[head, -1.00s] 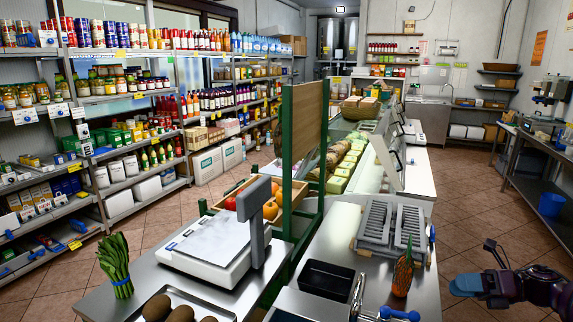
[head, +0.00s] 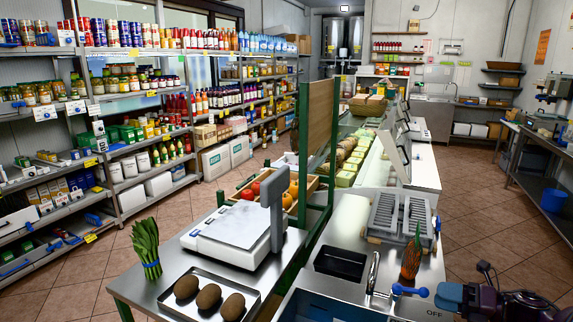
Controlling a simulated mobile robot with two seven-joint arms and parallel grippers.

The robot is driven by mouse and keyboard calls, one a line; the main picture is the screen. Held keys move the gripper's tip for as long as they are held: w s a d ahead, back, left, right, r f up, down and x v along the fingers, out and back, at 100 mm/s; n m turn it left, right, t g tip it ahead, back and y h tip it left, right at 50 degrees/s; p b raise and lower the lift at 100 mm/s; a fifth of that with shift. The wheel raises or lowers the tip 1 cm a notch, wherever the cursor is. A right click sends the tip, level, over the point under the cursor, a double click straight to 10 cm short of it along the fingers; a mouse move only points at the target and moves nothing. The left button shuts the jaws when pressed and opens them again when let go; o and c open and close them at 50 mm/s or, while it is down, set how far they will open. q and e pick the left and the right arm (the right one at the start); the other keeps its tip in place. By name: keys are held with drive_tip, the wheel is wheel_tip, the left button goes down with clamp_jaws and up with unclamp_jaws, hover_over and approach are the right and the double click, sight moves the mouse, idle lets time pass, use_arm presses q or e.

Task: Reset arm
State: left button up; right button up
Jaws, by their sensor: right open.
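My right gripper (head: 449,296) is at the lower right, beside the right end of the steel counter (head: 345,288). Its blue fingers point left and it is open, with nothing seen in it. The dark wrist behind it runs off the bottom right edge. My left arm and gripper are out of the picture.
A blue-handled tap (head: 408,291), a black tray (head: 340,263), a grey slotted machine (head: 398,217) and an orange-green item (head: 411,258) are near the right gripper. A scale (head: 232,233), green bunch (head: 147,247) and brown fruit tray (head: 208,296) stand left. Floor at right is clear.

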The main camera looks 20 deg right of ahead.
drive_tip(key=s+a+f+m+t+h, duration=0.15)
drive_tip(key=a+f+m+h, duration=0.35)
drive_tip(key=m, duration=0.5)
drive_tip(key=s+a+f+m+t+h, duration=0.1)
drive_tip(key=s+a+f+m+h, duration=0.2)
drive_tip(key=a+m+h, duration=0.55)
drive_tip(key=s+a+m+g, duration=0.45)
drive_tip(key=s+m, duration=0.25)
drive_tip(key=s, duration=0.2)
drive_tip(key=s+a+m+g, duration=0.4)
drive_tip(key=s+m+g, duration=0.25)
drive_tip(key=s, duration=0.25)
use_arm(q)
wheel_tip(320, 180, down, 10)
drive_tip(key=b, duration=1)
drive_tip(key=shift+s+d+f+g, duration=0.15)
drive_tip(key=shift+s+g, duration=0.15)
use_arm(e)
drive_tip(key=w+f+t, duration=0.3)
drive_tip(key=f+t, duration=0.1)
drive_tip(key=f, duration=0.6)
drive_tip(key=w+f+t+y, duration=0.1)
drive_tip(key=w+f+t, duration=0.3)
drive_tip(key=f, duration=0.6)
drive_tip(key=shift+w+f, duration=0.15)
drive_tip(key=shift+f, duration=0.2)
